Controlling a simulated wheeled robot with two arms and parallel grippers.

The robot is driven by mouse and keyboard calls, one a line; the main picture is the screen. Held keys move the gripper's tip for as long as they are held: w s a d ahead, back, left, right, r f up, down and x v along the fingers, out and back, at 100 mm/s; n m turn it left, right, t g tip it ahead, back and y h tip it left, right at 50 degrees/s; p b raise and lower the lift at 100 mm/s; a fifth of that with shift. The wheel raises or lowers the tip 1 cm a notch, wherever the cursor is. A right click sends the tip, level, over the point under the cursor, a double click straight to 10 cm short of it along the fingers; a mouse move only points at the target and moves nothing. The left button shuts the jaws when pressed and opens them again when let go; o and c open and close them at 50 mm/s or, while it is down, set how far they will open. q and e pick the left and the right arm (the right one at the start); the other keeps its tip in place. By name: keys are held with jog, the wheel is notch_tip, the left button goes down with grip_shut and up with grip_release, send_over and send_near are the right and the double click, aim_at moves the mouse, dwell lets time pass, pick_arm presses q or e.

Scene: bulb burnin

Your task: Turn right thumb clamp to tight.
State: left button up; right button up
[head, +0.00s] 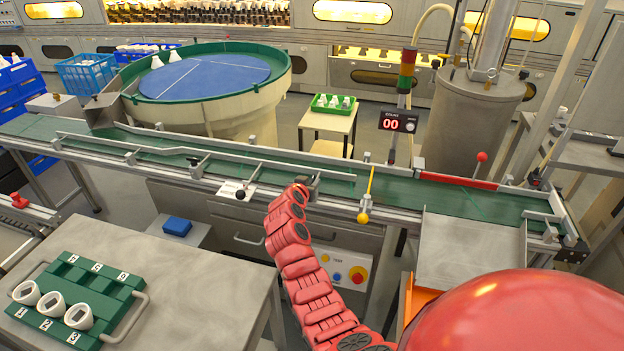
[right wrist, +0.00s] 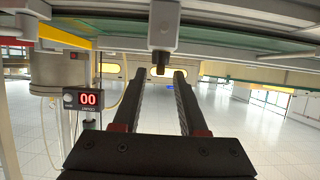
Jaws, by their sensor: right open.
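The right thumb clamp seems to be the small grey block (head: 314,186) at the front edge of the green conveyor, just beside my right gripper (head: 301,184). In the right wrist view a grey clamp post (right wrist: 163,28) with a dark brownish tip hangs above and ahead of the fingers. My right gripper (right wrist: 159,76) is open there, with its two dark fingers apart and nothing between them. The clamp tip lines up with the gap, but I cannot tell how far off it is. How tight the clamp is does not show. My left gripper is not in view.
A counter reads 00 (head: 397,122). A green rack with white pieces (head: 121,310) stands on the left table. A control box (head: 335,268) sits below.

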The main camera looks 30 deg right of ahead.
aim_at(312, 180)
jog(key=shift+x, duration=1.6)
grip_shut()
